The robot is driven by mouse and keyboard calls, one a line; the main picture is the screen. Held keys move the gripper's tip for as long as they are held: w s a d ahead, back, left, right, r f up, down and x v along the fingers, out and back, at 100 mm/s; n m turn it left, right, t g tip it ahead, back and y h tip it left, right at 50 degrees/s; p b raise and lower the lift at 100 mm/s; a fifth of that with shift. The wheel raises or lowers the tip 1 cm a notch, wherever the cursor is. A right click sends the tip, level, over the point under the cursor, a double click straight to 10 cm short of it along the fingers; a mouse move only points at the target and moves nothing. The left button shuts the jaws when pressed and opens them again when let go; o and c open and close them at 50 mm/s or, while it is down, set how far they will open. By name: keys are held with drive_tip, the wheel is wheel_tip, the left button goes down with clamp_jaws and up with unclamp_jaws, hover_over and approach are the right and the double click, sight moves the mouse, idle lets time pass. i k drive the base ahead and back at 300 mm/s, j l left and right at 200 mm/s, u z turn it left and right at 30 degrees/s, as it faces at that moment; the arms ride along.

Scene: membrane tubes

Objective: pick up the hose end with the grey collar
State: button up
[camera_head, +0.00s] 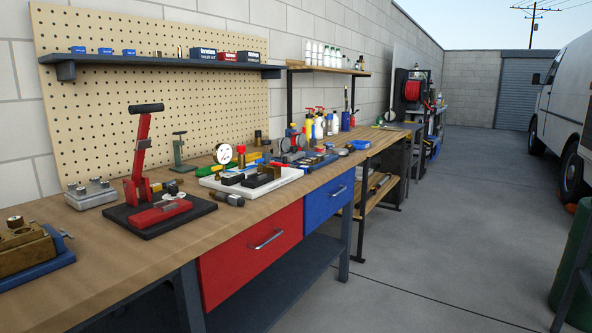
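I cannot make out a hose end with a grey collar for certain. A short dark grey cylindrical fitting (228,199) lies on the wooden workbench (95,255), between the red press and the white tray; I cannot tell whether a hose belongs to it. A red reel (412,91), possibly of hose, stands far back along the wall, and its details are too small to tell. My gripper is not in view.
A red hand press (141,160) stands on a black base. A white tray (290,178) holds several dark blocks. A brass block (25,247) sits at the near left. Concrete floor (430,255) is open right of the bench; a green barrel (575,265) and white van (565,105) are farther right.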

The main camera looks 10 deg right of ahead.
sight(236, 201)
drive_tip(key=z, duration=1.2)
drive_tip(key=i+j, duration=0.25)
drive_tip(key=j, duration=0.15)
drive_tip(key=i+j+z, duration=0.1)
drive_tip(key=i+j, duration=0.45)
drive_tip(key=j, duration=0.2)
drive_tip(key=i+j, duration=0.1)
drive_tip(key=j, duration=0.25)
drive_tip(key=i+j, duration=0.1)
drive_tip(key=j, duration=0.3)
drive_tip(key=l+z, duration=0.05)
